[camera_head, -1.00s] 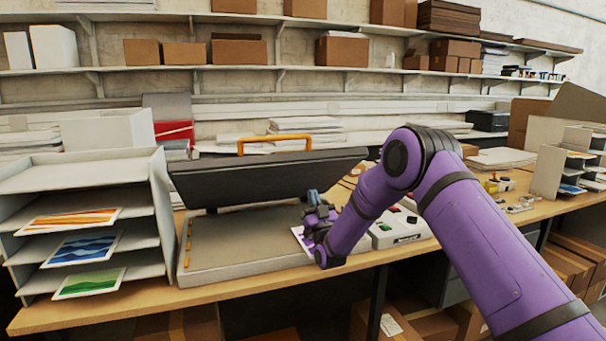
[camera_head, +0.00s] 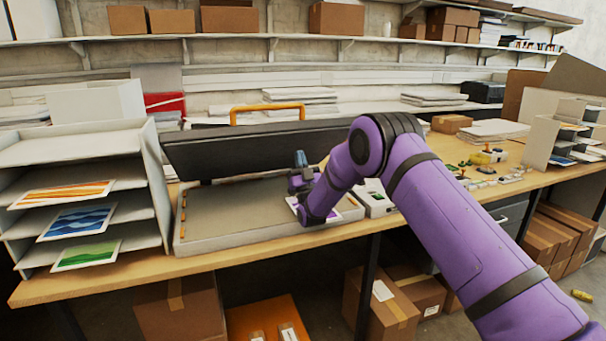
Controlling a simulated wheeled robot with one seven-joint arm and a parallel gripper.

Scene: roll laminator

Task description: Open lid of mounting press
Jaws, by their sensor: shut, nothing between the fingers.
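The mounting press stands on the wooden bench left of centre, with a light grey base (camera_head: 225,222). Its dark lid (camera_head: 240,149) is raised and tilted up at the back, with a clear gap between lid and base. An orange handle (camera_head: 266,108) stands along the lid's top edge. My gripper (camera_head: 299,164) is shut and empty, pointing up in front of the lid's right part, above the base's right side. Whether its tips touch the lid cannot be told. A print (camera_head: 297,206) lies by the base's right end, partly hidden by my wrist.
A grey paper rack (camera_head: 158,190) with several prints stands close to the press's left. A white control box (camera_head: 376,200) sits to the right, partly behind my arm. Small items and a second rack (camera_head: 545,130) stand farther right. Boxes fill the shelves above.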

